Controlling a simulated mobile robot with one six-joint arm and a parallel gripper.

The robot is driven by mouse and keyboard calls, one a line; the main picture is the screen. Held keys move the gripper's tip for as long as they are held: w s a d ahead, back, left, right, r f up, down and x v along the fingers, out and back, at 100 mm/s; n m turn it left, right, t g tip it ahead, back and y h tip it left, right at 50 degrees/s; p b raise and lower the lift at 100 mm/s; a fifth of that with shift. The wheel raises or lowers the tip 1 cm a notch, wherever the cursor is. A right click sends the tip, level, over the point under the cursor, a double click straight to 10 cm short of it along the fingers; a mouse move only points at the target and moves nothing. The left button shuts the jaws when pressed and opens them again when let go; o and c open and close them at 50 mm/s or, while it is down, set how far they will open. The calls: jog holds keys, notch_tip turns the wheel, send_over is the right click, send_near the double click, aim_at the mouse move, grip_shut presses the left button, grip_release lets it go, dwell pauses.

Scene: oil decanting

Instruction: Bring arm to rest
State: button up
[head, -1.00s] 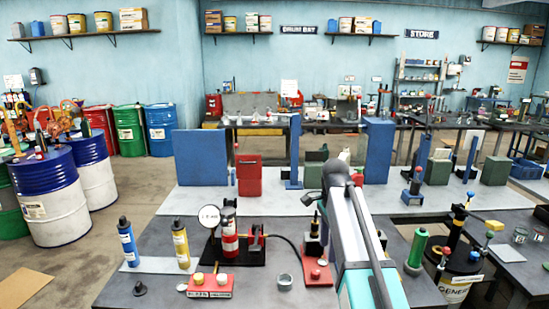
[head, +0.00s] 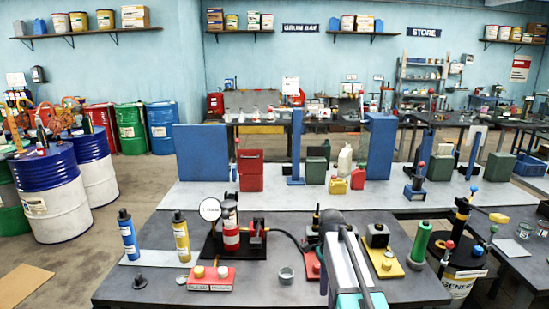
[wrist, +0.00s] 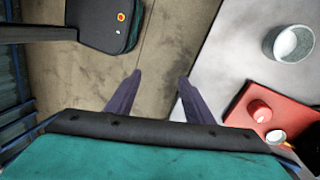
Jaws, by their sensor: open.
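My gripper (wrist: 160,90) shows in the wrist view with its two dark fingers apart and nothing between them. It hangs over bare brown floor (wrist: 90,80), beside the edge of the grey workbench (wrist: 215,60). In the head view my arm stands low at the front edge of the workbench (head: 150,265); its gripper end is hidden there.
On the bench stand a blue bottle (head: 128,236), a yellow bottle (head: 181,238), a red cylinder (head: 231,238), a small grey cup (head: 286,275) and a green bottle (head: 420,242). The cup also shows in the wrist view (wrist: 275,50). A labelled drum (head: 460,287) stands at right.

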jog(key=s+f+g+b, duration=0.1)
jog(key=s+f, duration=0.3)
jog(key=f, duration=0.4)
jog(key=s+f+g+b, duration=0.1)
jog(key=s+f, duration=0.3)
jog(key=f, duration=0.4)
jog(key=s+f+n+g+b, duration=0.1)
jog(key=s+f+n+b, duration=0.4)
jog(key=s+f+n, duration=1.1)
jog(key=s+f, duration=1.4)
